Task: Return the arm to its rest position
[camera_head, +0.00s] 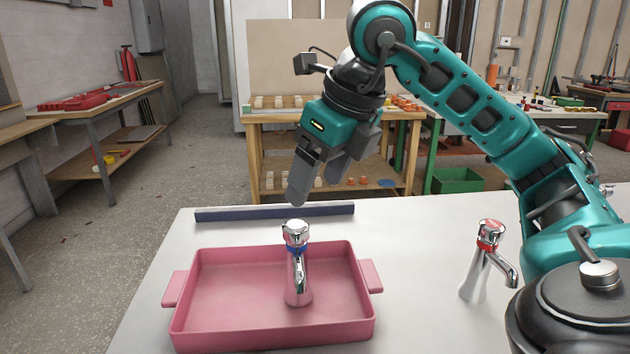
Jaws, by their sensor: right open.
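My right arm, teal and black, comes in from the right side. My right gripper (318,178) is open and empty. It points down above the far edge of the white table, over the area of the pink tray and its tap. A chrome tap with a blue ring (298,270) stands upright in the pink tray (190,290). The gripper appears apart from the tap. My left gripper is not in view.
A chrome tap with a red top (478,265) stands on the white table (420,235), right of the tray and near my arm. A dark blue bar (275,212) lies along the far table edge. Workbenches stand beyond.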

